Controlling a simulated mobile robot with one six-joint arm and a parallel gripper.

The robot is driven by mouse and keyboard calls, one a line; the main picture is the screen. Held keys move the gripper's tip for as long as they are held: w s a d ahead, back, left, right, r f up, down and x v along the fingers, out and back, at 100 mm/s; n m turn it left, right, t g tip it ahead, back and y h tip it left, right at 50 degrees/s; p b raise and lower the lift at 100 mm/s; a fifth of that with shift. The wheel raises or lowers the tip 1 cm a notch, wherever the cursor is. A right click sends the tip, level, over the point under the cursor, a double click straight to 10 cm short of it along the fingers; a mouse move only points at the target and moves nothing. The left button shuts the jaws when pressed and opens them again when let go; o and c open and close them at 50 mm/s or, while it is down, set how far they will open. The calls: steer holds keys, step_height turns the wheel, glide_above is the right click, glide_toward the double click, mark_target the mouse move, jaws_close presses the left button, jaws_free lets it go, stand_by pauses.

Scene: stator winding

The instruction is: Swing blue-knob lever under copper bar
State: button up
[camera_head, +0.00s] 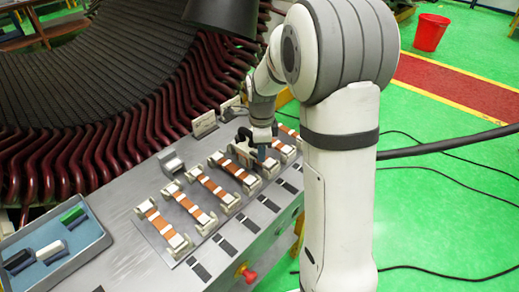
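My gripper (262,150) points down over the right part of the grey bench, at the row of copper bars. A small blue patch shows between or just behind its fingers; it may be the blue knob of the lever, but I cannot tell. The lever's arm is hidden or too small to make out. Several copper bars lie in white holders, among them one at the left end (166,228) and one just left of my gripper (238,170). I cannot tell whether the fingers are open, shut or touching anything.
The large stator with dark red coils (60,165) fills the upper left behind the bench (135,192). A blue tray (95,232) with green, white and black blocks sits at the bench's left. A red button (249,276) is on the front. A red bucket (430,32) stands far right.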

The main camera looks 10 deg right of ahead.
jaws_close()
steer(key=shift+a, duration=0.25)
steer(key=shift+d, duration=0.25)
steer(key=shift+w+d+n, duration=0.1)
steer(key=shift+d+n, duration=0.05)
steer(key=shift+n, duration=0.25)
steer(key=n, duration=0.2)
steer(key=w+d+n+b, duration=0.1)
steer(key=n, duration=0.2)
steer(key=shift+w, duration=0.15)
steer(key=n, duration=0.1)
steer(key=w+n, duration=0.1)
steer(key=n, duration=0.1)
steer(key=shift+w+d+b, duration=0.1)
steer(key=shift+d+b, duration=0.1)
steer(key=shift+b, duration=0.15)
steer(key=shift+w+n, duration=0.3)
steer(key=shift+n, duration=0.7)
steer(key=shift+w+n, duration=0.3)
steer(key=shift+n, duration=0.7)
